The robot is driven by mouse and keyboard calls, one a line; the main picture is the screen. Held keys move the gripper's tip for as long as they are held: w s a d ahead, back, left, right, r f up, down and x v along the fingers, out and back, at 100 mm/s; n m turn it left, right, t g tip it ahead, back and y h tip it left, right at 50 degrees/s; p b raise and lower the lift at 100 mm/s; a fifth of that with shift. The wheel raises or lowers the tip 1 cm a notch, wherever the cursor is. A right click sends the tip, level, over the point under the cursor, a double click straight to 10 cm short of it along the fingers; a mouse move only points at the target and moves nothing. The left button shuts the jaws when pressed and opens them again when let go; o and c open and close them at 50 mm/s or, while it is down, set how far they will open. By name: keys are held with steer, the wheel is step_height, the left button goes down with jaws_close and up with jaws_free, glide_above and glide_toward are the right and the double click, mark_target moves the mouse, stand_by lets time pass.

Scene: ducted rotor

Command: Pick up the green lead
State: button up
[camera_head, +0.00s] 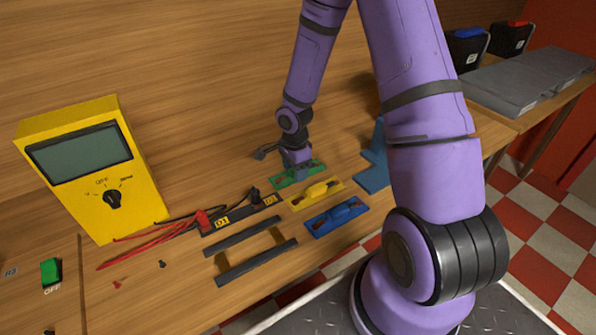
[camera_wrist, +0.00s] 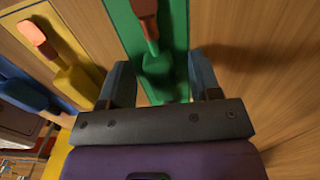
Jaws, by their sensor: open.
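The green lead (camera_wrist: 160,70) lies on a green plate (camera_wrist: 180,20) on the wooden table. It has a green body and an orange-red end, and runs up the wrist view. My gripper (camera_wrist: 161,85) is open, with one finger on either side of the lead and plate. I cannot tell whether the fingers touch it. In the head view my gripper (camera_head: 295,168) is over the green plate (camera_head: 313,178) and hides most of the lead.
A yellow plate (camera_head: 298,203) and a blue plate (camera_head: 317,228), each with a lead, lie in front. A blue piece (camera_head: 371,178) is to the right. A yellow multimeter (camera_head: 140,160) stands at the left with red and black cables. Two dark bars (camera_head: 255,264) lie near the front edge.

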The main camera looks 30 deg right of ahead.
steer(key=shift+c, duration=0.4)
steer(key=c, duration=0.9)
steer(key=shift+r, duration=0.1)
steer(key=shift+c, duration=0.2)
